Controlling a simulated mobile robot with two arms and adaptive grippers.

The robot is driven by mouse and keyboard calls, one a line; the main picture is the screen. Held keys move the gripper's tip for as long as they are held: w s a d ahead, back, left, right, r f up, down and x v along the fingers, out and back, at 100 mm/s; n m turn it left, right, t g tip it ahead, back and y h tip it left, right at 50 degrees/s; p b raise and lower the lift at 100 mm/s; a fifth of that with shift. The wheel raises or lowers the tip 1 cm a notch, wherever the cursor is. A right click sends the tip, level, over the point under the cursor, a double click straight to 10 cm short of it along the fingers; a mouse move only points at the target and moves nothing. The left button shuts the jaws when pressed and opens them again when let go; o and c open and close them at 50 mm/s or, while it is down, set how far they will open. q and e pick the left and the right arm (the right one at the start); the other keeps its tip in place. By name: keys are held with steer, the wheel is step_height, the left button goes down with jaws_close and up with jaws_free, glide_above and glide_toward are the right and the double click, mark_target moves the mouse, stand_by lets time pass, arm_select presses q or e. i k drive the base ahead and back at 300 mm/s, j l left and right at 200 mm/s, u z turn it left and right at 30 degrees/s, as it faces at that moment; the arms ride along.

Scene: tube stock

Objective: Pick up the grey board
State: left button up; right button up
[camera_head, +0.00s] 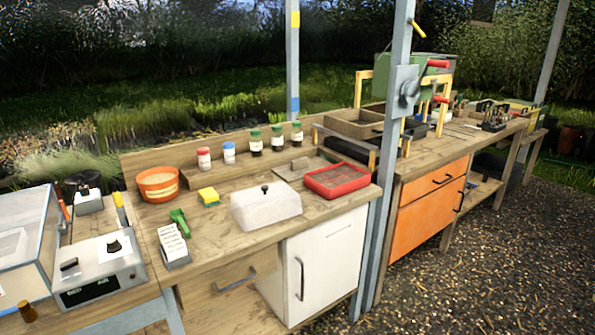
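A flat grey-brown piece (291,172), which looks like the grey board, lies on the wooden workbench (235,238) behind the white cover and left of the red tray. It is small in the view, and its near part is partly hidden by the white cover. Neither of my grippers shows in the head view.
The white cover (262,208) with a black knob and the red tray (338,190) stand in front. Several small jars (277,138) line the back. An orange bowl (158,185), a yellow sponge (209,196) and a green tool (180,221) are left. A grey post (385,150) rises right.

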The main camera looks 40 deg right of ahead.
mark_target(295, 171)
steer(key=z, duration=1.4)
steer(key=i+l, duration=0.2)
steer(key=i+l+z, duration=0.1)
steer(key=l, duration=0.35)
steer(key=i, duration=0.05)
